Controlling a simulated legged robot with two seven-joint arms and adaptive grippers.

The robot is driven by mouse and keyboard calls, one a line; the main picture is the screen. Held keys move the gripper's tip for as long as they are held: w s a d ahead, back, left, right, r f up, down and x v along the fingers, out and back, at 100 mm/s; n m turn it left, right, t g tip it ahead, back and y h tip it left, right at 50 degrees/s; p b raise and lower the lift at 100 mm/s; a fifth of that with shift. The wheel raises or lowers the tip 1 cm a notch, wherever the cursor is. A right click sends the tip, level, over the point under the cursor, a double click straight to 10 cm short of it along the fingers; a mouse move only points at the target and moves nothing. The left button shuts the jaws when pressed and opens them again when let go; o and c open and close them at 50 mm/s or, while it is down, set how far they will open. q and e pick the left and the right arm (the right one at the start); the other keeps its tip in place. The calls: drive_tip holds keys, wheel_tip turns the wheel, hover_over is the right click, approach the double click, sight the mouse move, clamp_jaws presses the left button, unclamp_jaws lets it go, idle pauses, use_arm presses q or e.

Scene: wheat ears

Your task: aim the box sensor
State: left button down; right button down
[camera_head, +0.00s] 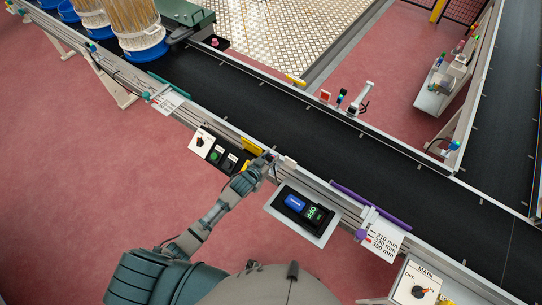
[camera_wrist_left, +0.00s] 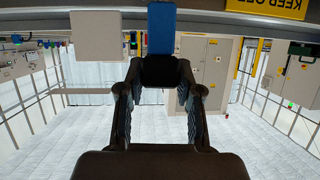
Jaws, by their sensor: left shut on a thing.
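My left gripper (camera_head: 266,160) reaches to the near rail of the black conveyor, right of a small yellow sign (camera_head: 251,146). In the left wrist view its two fingers (camera_wrist_left: 160,72) are closed on a dark block (camera_wrist_left: 160,70). A blue strip (camera_wrist_left: 160,28) rises from behind that block. The block may be the box sensor, but I cannot tell for sure. In the head view the gripper mostly hides it; a small pale piece (camera_head: 286,161) sits just right of the fingertips. My right gripper is not in view.
A purple bar (camera_head: 370,206) with a scale card (camera_head: 384,240) follows. The MAIN switch box (camera_head: 420,288) is front right. Wheat bins (camera_head: 140,45) stand far left.

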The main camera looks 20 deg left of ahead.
use_arm(q)
drive_tip(key=shift+m+h, duration=0.3)
drive_tip(key=shift+h, duration=0.1)
drive_tip(key=shift+a+f, duration=0.2)
drive_tip(key=c, duration=0.8)
unclamp_jaws()
drive_tip(key=shift+d+r, duration=0.1)
drive_tip(key=shift+d, duration=0.1)
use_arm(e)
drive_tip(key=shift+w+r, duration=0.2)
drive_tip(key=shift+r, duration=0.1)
use_arm(q)
drive_tip(key=shift+o, duration=0.2)
drive_tip(key=shift+a, duration=0.1)
drive_tip(key=shift+s+a+r, duration=0.15)
drive_tip(key=shift+s, duration=0.25)
drive_tip(key=v, duration=1.1)
drive_tip(key=shift+w+a, duration=0.1)
drive_tip(key=shift+a, duration=0.05)
